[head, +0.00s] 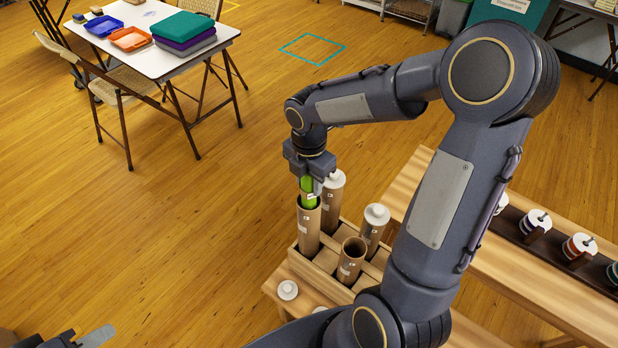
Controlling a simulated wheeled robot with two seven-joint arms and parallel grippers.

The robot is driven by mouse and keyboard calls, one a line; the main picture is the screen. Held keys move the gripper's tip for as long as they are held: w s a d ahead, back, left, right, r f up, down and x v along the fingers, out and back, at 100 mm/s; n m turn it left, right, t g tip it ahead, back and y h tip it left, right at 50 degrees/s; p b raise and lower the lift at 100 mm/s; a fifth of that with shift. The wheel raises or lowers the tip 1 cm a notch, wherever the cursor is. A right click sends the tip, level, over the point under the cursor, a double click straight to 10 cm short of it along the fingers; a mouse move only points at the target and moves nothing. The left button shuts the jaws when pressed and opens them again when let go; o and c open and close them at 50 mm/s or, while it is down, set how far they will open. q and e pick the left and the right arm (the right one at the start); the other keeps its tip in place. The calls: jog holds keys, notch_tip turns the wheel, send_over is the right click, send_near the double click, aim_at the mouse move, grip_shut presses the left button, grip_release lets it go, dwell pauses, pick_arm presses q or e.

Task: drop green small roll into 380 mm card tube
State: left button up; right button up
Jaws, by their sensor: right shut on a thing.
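My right gripper (310,178) points down and is shut on the green small roll (308,192). The roll is upright, directly over the mouth of a tall brown card tube (308,230) at the left of a divided wooden crate (323,262). The roll's lower end meets the tube's rim; I cannot tell how far it is inside. The crate also holds a shorter open tube (350,264) and two white-capped tubes (328,210) (371,238). The tubes' labels are too small to read. Part of my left gripper (88,339) shows at the bottom left, mostly cut off.
A loose white cap (288,290) lies on the wooden bench (275,284) beside the crate. A longer bench (545,285) at the right carries a dark rack with several spools. A white table (150,55) with trays and a chair stand far left. The floor between is clear.

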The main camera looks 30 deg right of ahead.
jog(key=o, duration=1.1)
jog(key=shift+c, duration=0.2)
notch_tip(320, 180, up, 8)
jog(key=shift+f, duration=0.2)
jog(key=shift+r, duration=0.1)
